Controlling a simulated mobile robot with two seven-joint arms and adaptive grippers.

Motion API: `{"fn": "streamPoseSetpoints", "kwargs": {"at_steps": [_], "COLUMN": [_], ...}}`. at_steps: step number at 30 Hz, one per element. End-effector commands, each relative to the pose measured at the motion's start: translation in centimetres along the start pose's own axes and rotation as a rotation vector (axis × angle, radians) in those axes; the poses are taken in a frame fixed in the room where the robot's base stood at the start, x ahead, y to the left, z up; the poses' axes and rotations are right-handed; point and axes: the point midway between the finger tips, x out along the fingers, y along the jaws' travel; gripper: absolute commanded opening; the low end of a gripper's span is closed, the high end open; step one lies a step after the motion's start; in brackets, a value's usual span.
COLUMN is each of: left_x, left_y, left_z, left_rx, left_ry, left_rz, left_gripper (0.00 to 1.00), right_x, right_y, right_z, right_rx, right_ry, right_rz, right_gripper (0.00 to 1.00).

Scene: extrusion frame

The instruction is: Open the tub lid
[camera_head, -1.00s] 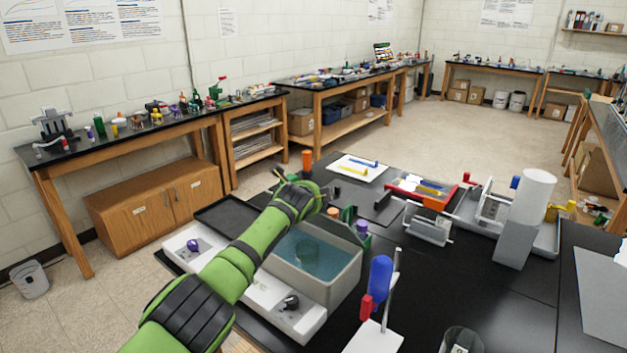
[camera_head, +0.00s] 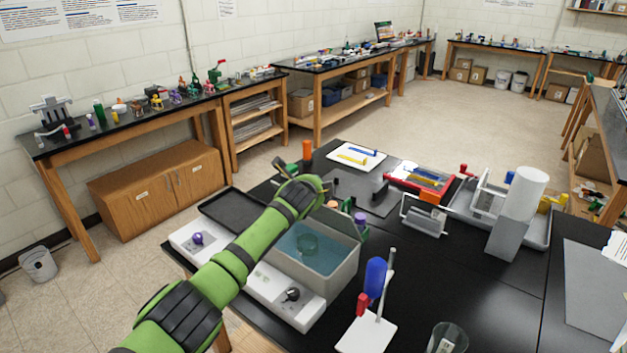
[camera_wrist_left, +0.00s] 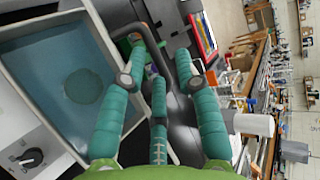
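The grey tub (camera_head: 300,278) holds bluish water with a round greenish object (camera_head: 307,245) in it. The water also shows in the left wrist view (camera_wrist_left: 50,60). A grey panel, apparently the tub lid (camera_head: 340,222), stands raised along the tub's far right edge, leaving the top uncovered. My left gripper (camera_head: 320,188) is above this edge. In the left wrist view its teal fingers (camera_wrist_left: 160,58) are spread apart. A dark curved bar (camera_wrist_left: 148,30), perhaps the lid handle, passes between them; I cannot tell whether they touch it. My right gripper is out of view.
A white control strip with knobs (camera_head: 292,294) runs along the tub's near side, and a black tray (camera_head: 222,207) lies beyond its left end. A stand with a blue piece (camera_head: 375,277) and a clear beaker (camera_head: 446,338) are nearby on the right. Black tabletop (camera_head: 450,275) is free beyond them.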

Motion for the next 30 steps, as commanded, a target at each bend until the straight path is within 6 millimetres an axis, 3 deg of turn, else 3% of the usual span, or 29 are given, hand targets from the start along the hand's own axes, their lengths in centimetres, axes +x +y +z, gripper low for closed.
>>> {"fn": "streamPoseSetpoints", "kwargs": {"at_steps": [1,11,30], "left_x": [-0.5,-2.0,-2.2], "left_y": [-0.8,-1.0,-0.8], "left_z": [-0.1,0.0,0.1], "left_rx": [0.000,0.002,0.002], "left_ry": [0.003,-0.002,-0.004], "left_rz": [-0.011,0.002,0.007], "left_gripper": [0.30,0.30,0.30], "right_x": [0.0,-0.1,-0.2], "right_y": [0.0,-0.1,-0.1], "right_z": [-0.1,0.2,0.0], "right_rx": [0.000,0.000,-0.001], "right_ry": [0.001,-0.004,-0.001], "right_rz": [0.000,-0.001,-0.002], "right_gripper": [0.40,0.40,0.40]}}
